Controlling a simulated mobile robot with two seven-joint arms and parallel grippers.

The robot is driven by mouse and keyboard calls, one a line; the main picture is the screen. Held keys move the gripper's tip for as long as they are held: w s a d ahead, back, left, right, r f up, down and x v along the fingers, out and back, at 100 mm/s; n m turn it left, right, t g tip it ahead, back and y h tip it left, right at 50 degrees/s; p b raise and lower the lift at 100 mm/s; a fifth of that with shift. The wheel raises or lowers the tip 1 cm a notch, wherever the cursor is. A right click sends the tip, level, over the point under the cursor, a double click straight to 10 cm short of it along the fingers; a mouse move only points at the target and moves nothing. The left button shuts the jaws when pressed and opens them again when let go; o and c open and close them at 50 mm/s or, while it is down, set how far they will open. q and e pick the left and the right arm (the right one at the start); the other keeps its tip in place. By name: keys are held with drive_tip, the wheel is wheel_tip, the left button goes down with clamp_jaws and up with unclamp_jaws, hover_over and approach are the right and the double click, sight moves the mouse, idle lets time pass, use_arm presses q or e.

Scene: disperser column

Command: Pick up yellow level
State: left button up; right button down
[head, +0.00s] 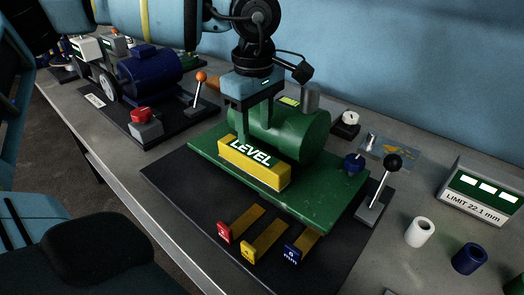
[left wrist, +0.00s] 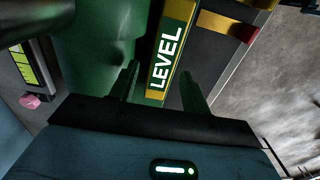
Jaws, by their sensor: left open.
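The yellow level (head: 254,166), a block with a green face lettered LEVEL, lies on the green plate in front of the green cylinder. My left gripper (head: 256,128) points down just above and behind it, with its fingers spread. In the left wrist view the level (left wrist: 168,50) shows between and beyond the two open fingers of my left gripper (left wrist: 160,88). I cannot tell whether the fingers touch it. The far side of the level is partly hidden by the gripper. My right gripper is not in view.
The green cylinder (head: 298,136) stands close behind the level. Red, yellow and blue-ended gauges (head: 264,241) lie in front of the green plate (head: 318,205). A black-knobbed lever (head: 380,185) is at right. A blue motor (head: 150,75) stands at left.

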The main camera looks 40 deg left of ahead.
sight(252, 152)
use_arm(q)
drive_tip(key=shift+s+f, duration=0.3)
drive_tip(key=shift+f, duration=0.9)
drive_tip(key=shift+w+f, duration=0.1)
drive_tip(key=shift+f, duration=0.05)
drive_tip(key=shift+a+f+p, duration=0.1)
drive_tip(key=shift+f+p, duration=0.2)
drive_tip(key=shift+f, duration=0.25)
wheel_tip(252, 152, down, 3)
drive_tip(key=shift+a+p, duration=0.1)
drive_tip(key=shift+p, duration=0.25)
drive_tip(key=shift+f, duration=0.55)
clamp_jaws()
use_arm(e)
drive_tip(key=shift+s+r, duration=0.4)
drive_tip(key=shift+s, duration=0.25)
